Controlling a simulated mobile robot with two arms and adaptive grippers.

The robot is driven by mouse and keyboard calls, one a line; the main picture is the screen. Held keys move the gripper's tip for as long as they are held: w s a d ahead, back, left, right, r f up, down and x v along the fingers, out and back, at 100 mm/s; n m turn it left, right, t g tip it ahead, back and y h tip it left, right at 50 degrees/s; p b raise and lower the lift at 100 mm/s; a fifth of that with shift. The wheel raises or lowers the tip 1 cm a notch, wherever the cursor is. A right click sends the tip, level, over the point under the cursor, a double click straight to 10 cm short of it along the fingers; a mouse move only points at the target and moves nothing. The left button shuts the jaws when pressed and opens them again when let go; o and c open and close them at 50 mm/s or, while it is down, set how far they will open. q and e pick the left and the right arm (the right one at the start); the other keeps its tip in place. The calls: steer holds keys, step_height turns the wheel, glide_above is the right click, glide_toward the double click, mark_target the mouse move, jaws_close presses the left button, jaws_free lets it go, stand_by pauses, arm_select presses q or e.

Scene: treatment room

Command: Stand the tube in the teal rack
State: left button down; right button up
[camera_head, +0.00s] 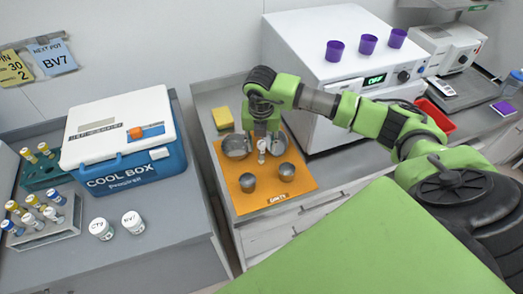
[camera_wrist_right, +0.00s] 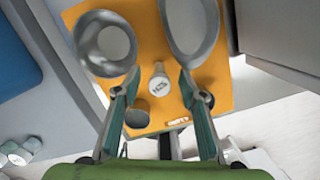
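My right gripper (camera_head: 262,138) points down over the orange mat (camera_head: 225,180). In the right wrist view its two fingers (camera_wrist_right: 158,84) are spread, with a small white-topped item (camera_wrist_right: 158,70) bearing a dark label between them. That item also shows in the head view (camera_head: 262,146); I cannot tell for sure whether it is a tube. The fingers look apart from it. The teal rack (camera_head: 40,180) stands at the left, holding yellow-capped tubes (camera_head: 44,148). A grey rack (camera_head: 48,233) in front of it holds several tubes (camera_head: 32,221) with yellow and blue caps. My left gripper is out of view.
Two metal bowls (camera_head: 235,147) (camera_head: 278,144) flank the gripper, and two metal cups (camera_head: 247,182) (camera_head: 286,171) stand nearer. A blue cool box (camera_head: 135,170) and two white pots (camera_head: 101,229) (camera_head: 132,223) are on the left counter. A white machine (camera_head: 330,85) stands close at the right.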

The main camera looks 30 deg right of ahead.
jaws_close()
steer(key=shift+r, duration=0.1)
